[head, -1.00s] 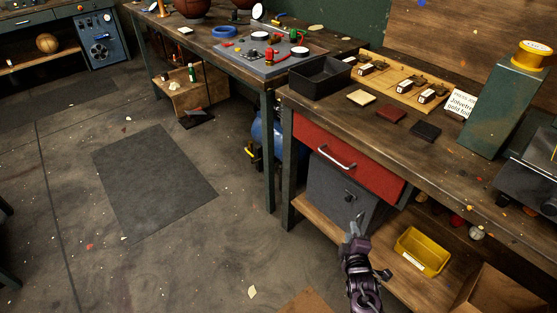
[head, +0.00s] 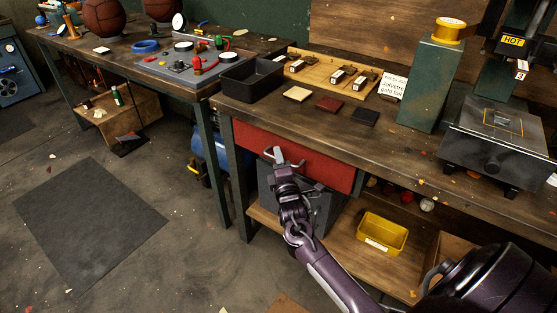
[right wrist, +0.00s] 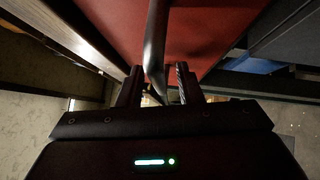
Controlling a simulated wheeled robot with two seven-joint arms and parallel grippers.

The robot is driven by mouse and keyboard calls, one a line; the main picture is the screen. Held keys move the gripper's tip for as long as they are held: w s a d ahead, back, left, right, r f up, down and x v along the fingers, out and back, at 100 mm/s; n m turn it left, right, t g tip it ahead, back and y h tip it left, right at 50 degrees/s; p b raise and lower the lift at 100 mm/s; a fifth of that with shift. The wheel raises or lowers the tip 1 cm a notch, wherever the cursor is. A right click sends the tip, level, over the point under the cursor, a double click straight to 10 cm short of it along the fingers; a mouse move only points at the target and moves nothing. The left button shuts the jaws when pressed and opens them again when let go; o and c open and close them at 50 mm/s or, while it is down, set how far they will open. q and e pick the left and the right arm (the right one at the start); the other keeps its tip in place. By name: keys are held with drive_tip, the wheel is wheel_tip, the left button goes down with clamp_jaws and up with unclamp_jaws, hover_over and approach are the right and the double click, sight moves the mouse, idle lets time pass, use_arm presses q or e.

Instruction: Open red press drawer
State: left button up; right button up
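The red drawer front (head: 320,163) sits under the workbench top in the head view, and looks closed. Its light metal bar handle (head: 296,165) is partly hidden by my right gripper (head: 277,160). In the right wrist view the red front (right wrist: 205,30) fills the upper middle and the handle (right wrist: 156,45) runs down between the two fingers. The right gripper (right wrist: 158,88) is open, with a finger on each side of the handle and visible gaps. My left gripper is not in view.
A grey cabinet (head: 265,185) stands below the drawer. A yellow bin (head: 382,234) sits on the lower shelf. The bench top (head: 250,107) carries a black tray (head: 252,78) and a green box (head: 431,85). The floor at left is mostly open.

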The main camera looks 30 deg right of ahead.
drive_tip(key=shift+c, duration=0.3)
clamp_jaws()
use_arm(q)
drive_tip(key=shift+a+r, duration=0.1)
